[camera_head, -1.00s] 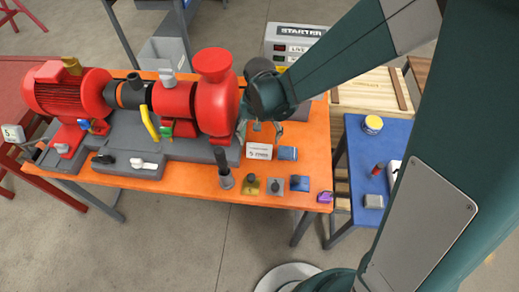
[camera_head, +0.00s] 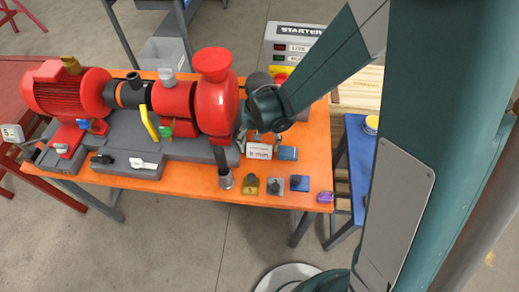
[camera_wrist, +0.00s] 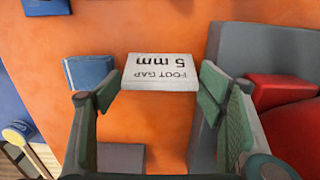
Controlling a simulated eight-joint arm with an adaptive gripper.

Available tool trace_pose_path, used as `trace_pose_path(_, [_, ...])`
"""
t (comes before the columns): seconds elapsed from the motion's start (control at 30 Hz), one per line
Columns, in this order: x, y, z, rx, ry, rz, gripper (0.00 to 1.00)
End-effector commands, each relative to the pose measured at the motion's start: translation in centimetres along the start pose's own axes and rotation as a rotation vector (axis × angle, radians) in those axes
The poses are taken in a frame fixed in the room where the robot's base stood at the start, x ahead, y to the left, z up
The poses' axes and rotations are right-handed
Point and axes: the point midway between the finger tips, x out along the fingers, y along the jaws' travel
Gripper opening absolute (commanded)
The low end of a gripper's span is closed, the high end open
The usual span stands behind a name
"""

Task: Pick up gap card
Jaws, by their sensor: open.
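The gap card (camera_head: 259,151) is a small white block on the orange table, to the right of the red pump. In the wrist view the gap card (camera_wrist: 160,72) reads "FOOT GAP 5 mm", upside down. My gripper (camera_wrist: 160,90) is open, with one green-padded finger on each side of the card's near edge. No contact with the card shows, and the height above it is hard to tell. In the head view my gripper (camera_head: 250,133) is mostly hidden by my wrist, just behind the card.
A blue block (camera_head: 288,153) lies right of the card, very close. The red pump (camera_head: 211,100) and its grey base (camera_head: 190,148) stand close on the left. A dark upright cylinder (camera_head: 224,177) and small blocks (camera_head: 275,186) stand toward the front edge.

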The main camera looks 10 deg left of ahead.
Motion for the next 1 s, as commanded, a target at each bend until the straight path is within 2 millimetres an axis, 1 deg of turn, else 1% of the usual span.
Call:
trace_pose_path(0.47, [-0.02,0.00,0.00,0.000,0.000,0.000,0.68])
trace_pose_path(0.6, [-0.02,0.00,0.00,0.000,0.000,0.000,0.52])
trace_pose_path(1.0, [-0.11,0.00,0.00,0.000,0.000,0.000,0.52])
